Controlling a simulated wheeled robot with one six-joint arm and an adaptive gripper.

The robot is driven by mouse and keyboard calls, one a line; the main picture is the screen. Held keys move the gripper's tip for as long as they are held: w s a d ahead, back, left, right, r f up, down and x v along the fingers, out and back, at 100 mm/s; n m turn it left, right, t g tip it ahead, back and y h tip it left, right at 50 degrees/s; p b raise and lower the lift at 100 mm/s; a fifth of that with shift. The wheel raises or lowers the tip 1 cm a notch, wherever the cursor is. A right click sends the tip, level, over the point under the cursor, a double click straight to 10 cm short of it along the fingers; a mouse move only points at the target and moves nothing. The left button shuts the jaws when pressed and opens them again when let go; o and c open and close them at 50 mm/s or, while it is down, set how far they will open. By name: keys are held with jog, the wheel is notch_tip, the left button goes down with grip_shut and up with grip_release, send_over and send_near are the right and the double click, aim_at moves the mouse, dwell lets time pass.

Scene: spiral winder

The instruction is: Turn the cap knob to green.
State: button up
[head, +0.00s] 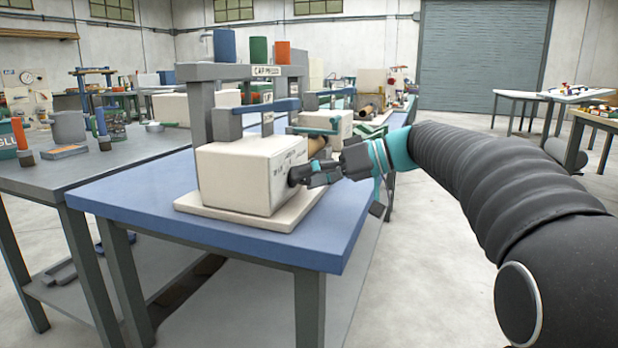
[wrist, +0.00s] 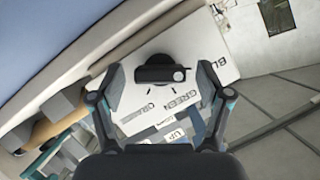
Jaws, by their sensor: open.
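The cap knob (wrist: 160,73), a black bar handle on a round base, shows in the wrist view on the cream face of the press box. The labels BLUE (wrist: 212,62), GREEN (wrist: 177,103) and ORANGE (wrist: 134,119) curve around it. The bar lies nearly level in this view, with a small pale mark near its right end, on the BLUE side. My gripper (wrist: 160,84) is open, one finger on each side of the knob, with gaps visible. In the head view my gripper (head: 318,173) is at the right face of the cream box (head: 235,180) and largely hides the knob.
The box stands on a blue-topped table (head: 150,200), under a grey frame with a CAP sign (head: 266,71). Blue (head: 225,46), green (head: 259,50) and orange (head: 282,52) cylinders stand on top. A grey bench (head: 90,175) adjoins at left. Open floor lies at right.

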jog(key=c, duration=1.2)
jog(key=shift+o, duration=0.2)
jog(key=m+g+p, duration=0.1)
jog(key=m, duration=0.1)
jog(key=m+g+y+p, duration=0.1)
jog(key=m+p, duration=0.1)
jog(key=shift+w+d+y, duration=0.1)
jog(key=shift+w+y, duration=0.05)
jog(key=shift+y, duration=0.15)
jog(key=m+y+p, duration=0.1)
jog(key=m, duration=0.1)
jog(key=m+g+y+p, duration=0.1)
jog(key=m+p, duration=0.1)
jog(key=m, duration=0.1)
jog(key=shift+f, duration=0.2)
